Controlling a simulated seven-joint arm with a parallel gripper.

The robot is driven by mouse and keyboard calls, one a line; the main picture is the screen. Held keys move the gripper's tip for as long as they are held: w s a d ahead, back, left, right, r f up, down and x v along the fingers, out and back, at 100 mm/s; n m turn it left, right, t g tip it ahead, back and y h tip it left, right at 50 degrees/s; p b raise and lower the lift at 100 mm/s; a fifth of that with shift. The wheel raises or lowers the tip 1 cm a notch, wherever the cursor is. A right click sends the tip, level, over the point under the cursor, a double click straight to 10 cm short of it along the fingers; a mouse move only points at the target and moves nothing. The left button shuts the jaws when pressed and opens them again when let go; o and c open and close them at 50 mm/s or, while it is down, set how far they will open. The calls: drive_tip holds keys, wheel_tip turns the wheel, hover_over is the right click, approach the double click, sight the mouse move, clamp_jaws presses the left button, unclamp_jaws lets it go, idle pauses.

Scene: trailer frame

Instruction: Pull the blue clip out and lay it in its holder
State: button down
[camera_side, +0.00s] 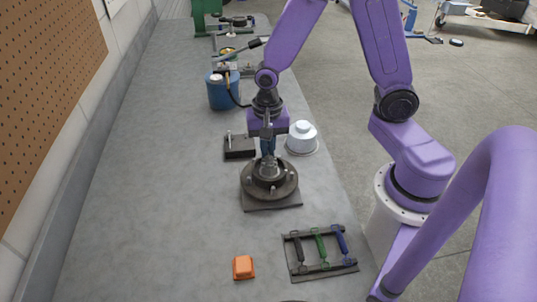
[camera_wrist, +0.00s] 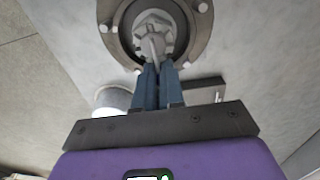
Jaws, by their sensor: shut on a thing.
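My gripper (camera_side: 268,155) points down over the dark round hub (camera_side: 270,190) on its square base. In the wrist view, the blue-grey fingertips (camera_wrist: 154,66) are closed on a small pale grey piece (camera_wrist: 153,44), which looks like the clip, at the nut in the hub's centre. It looks grey rather than blue here, and the fingers hide much of it. I cannot tell whether it is still seated. A small black tray (camera_side: 239,147) with an upright pin stands behind the hub; it also shows in the wrist view (camera_wrist: 204,91). I cannot tell if it is the holder.
A flat rack (camera_side: 318,268) with black, green and blue (camera_side: 340,239) handled pieces lies at the front right. An orange block (camera_side: 243,267) is left of it. A silver domed part (camera_side: 302,138) and a blue can (camera_side: 222,93) stand behind. The bench's left side is clear.

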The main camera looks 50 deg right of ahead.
drive_tip(key=shift+w+d+r, duration=0.2)
drive_tip(key=shift+w, duration=0.1)
drive_tip(key=shift+w+d, duration=0.55)
drive_tip(key=shift+d, duration=0.05)
drive_tip(key=shift+w+d+r, duration=0.1)
drive_tip(key=shift+w+d, duration=0.05)
idle(0.4)
drive_tip(key=shift+w, duration=0.15)
drive_tip(key=shift+w+d, duration=0.4)
drive_tip(key=shift+d, duration=0.25)
idle(0.8)
drive_tip(key=shift+r, duration=0.1)
drive_tip(key=shift+r, duration=1.9)
idle(0.5)
